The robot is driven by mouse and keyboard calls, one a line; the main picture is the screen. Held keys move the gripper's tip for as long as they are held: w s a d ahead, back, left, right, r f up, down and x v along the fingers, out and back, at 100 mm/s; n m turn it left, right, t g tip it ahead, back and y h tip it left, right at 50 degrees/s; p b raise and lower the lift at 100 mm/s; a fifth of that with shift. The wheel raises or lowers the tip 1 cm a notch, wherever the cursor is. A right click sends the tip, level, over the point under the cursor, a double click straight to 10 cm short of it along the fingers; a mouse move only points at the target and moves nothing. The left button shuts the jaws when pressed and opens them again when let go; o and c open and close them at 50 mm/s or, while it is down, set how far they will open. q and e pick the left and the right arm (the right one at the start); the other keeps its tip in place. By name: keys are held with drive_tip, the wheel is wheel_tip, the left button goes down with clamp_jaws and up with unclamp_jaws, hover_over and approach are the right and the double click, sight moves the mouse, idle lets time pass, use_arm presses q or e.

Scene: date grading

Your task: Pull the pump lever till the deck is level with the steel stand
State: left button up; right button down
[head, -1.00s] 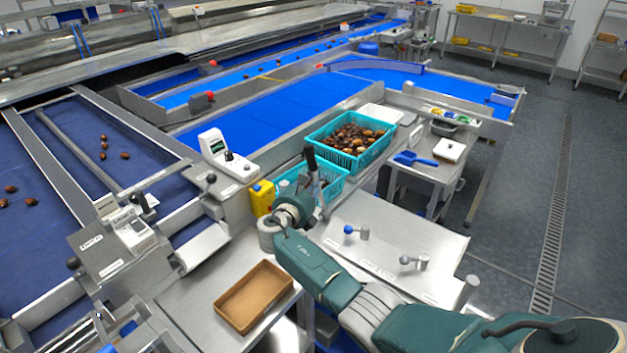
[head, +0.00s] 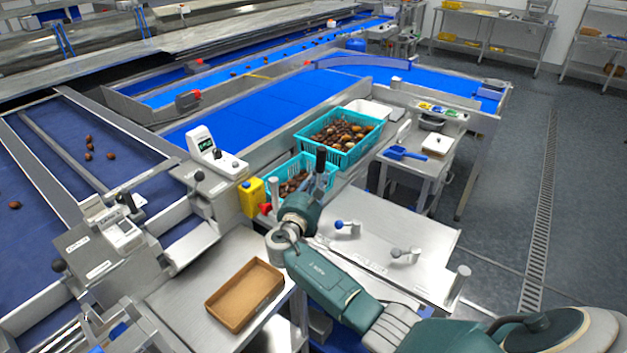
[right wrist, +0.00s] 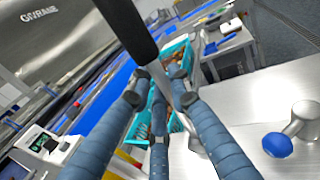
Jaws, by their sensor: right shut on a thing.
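The pump lever (head: 321,160) has a black grip on a metal rod and stands roughly upright. The black grip (right wrist: 125,25) is large in the right wrist view. My right gripper (head: 315,189) is shut on the lever's rod (right wrist: 158,75) below the grip, its blue-grey fingers around it. A steel top (head: 410,228) with a blue knob and a grey knob lies right of the lever. A lower steel surface (head: 175,290) carries a brown tray. I cannot tell surely which surface is the deck and which is the stand, or whether they are level. My left gripper is not visible.
Teal crates of dates (head: 372,152) stand behind the lever. The blue knob (right wrist: 277,145) is close on the right in the right wrist view. Open floor (head: 500,220) lies at right.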

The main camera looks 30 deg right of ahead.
drive_tip(key=c, duration=1.5)
unclamp_jaws()
drive_tip(key=shift+a, duration=0.15)
drive_tip(key=shift+c, duration=0.2)
